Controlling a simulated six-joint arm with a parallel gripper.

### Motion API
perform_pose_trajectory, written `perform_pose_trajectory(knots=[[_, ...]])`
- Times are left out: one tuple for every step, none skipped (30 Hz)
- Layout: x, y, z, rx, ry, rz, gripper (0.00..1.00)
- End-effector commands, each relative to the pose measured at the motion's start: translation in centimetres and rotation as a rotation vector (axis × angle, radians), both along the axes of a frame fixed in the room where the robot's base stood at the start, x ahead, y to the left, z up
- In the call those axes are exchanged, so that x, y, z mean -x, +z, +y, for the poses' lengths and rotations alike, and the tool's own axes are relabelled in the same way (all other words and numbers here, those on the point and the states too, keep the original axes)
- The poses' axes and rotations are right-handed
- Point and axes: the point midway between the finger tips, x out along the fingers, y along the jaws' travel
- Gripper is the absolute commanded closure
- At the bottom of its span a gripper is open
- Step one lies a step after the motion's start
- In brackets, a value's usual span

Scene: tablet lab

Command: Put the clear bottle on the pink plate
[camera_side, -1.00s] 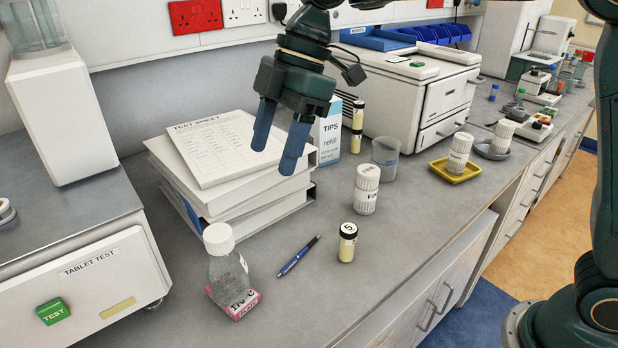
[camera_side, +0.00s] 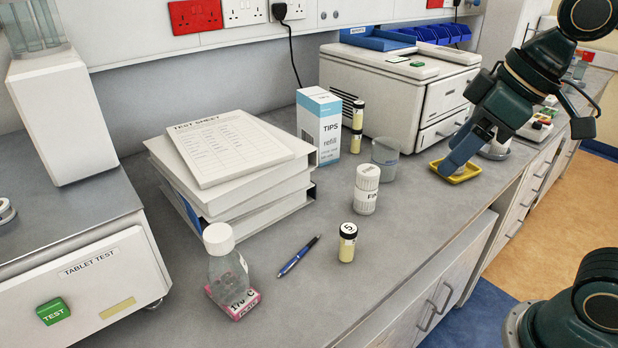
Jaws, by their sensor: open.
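The clear bottle (camera_side: 226,271) has a white cap and stands upright at the front left of the bench. A small pink plate (camera_side: 243,308) with dark lettering shows under its base, and the bottle appears to rest on it. My gripper (camera_side: 456,158) is far to the right, low over the yellow tray (camera_side: 468,172), with its blue fingers pointing down. It is open, well apart from the bottle.
A blue pen (camera_side: 298,257) lies right of the bottle. A yellow-filled vial (camera_side: 347,243), a white tub (camera_side: 366,190) and a clear beaker (camera_side: 385,157) stand mid-bench. The front middle bench is clear.

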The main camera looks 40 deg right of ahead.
Motion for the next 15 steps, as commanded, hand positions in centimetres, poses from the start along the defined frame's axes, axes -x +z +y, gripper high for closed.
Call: perform_pose_trajectory(knots=[[1.2,-0.6,-0.9,-0.002,-0.057,-0.009,0.39],[1.8,-0.9,-1.4,-0.003,-0.089,-0.013,0.39],[2.5,-1.4,-2.0,-0.004,-0.131,-0.017,0.39],[3.0,-1.8,-2.5,-0.005,-0.16,-0.021,0.39],[3.5,-2.1,-2.9,-0.005,-0.187,-0.023,0.39],[4.1,-2.6,-3.4,-0.006,-0.221,-0.027,0.39],[4.5,-2.8,-3.7,-0.008,-0.242,-0.031,0.39],[4.8,-3.1,-4.0,-0.008,-0.262,-0.032,0.39],[5.2,-3.4,-4.3,-0.009,-0.284,-0.036,0.39],[5.5,-3.6,-4.5,-0.009,-0.297,-0.037,0.39],[5.7,-3.8,-4.7,-0.008,-0.31,-0.038,0.39],[5.9,-3.9,-4.8,-0.009,-0.322,-0.04,0.39],[6.0,-4.0,-4.9,-0.009,-0.328,-0.041,0.39],[6.1,-4.1,-5.0,-0.01,-0.333,-0.041,0.39],[6.1,-4.2,-5.0,-0.009,-0.337,-0.04,0.39]])
